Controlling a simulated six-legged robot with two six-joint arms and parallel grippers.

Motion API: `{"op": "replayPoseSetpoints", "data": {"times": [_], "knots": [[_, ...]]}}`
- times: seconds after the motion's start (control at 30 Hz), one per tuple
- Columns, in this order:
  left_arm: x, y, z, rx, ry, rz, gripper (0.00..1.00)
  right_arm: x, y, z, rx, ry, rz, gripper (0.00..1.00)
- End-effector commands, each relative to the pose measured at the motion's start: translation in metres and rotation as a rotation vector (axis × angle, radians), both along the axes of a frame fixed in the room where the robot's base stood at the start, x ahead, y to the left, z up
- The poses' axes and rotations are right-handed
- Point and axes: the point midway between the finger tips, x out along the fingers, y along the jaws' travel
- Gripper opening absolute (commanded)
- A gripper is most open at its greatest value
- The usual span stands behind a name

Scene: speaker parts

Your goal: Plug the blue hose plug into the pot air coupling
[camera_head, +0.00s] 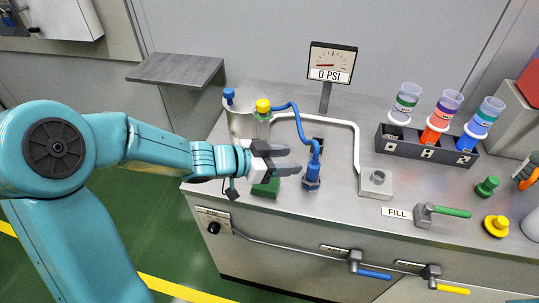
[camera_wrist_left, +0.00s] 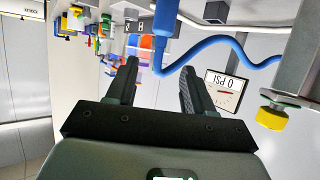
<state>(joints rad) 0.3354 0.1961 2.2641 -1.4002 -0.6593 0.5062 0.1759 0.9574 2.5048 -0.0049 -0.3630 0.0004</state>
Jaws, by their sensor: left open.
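The blue hose plug (camera_head: 312,173) stands upright on the bench top, with a blue hose (camera_head: 298,117) rising from its top. In the left wrist view the plug (camera_wrist_left: 166,18) shows beyond the fingertips, roughly between their lines. My left gripper (camera_head: 294,161) is open and empty, its fingers pointing at the plug from the left; whether they touch it is not clear. The metal pot (camera_head: 240,124) stands behind the gripper. It has a blue fitting (camera_head: 229,96) and a yellow-topped fitting (camera_head: 263,107); I cannot tell which is the air coupling. My right gripper is not in view.
A gauge reading 0 PSI (camera_head: 331,65) stands at the back. A rack (camera_head: 428,150) holds several coloured bottles. A pipe (camera_head: 355,150) runs to a grey block (camera_head: 376,188). A green-handled valve (camera_head: 440,212) sits front right. A green block (camera_head: 266,187) lies under the gripper.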

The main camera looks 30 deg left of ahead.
Motion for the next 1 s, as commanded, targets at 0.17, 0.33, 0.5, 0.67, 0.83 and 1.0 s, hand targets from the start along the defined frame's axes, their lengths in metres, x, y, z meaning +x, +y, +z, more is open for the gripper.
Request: {"op": "replayPoseSetpoints", "data": {"times": [0.17, 0.33, 0.5, 0.67, 0.83, 1.0], "knots": [[-0.024, 0.019, 0.014, 0.001, 0.0, 0.004, 0.52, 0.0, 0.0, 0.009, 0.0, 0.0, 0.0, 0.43], [-0.034, 0.025, 0.018, -0.001, 0.001, 0.0, 0.52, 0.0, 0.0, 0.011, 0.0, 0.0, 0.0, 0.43], [-0.035, 0.026, 0.018, -0.001, 0.001, -0.001, 0.52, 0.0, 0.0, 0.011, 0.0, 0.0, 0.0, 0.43], [-0.035, 0.026, 0.018, 0.0, 0.0, -0.001, 0.52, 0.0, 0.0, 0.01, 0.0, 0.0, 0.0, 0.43], [-0.035, 0.026, 0.018, 0.0, 0.0, -0.001, 0.52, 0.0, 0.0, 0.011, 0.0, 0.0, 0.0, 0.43], [-0.035, 0.026, 0.018, 0.0, 0.0, 0.0, 0.52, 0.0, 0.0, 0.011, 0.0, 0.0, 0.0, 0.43]]}}
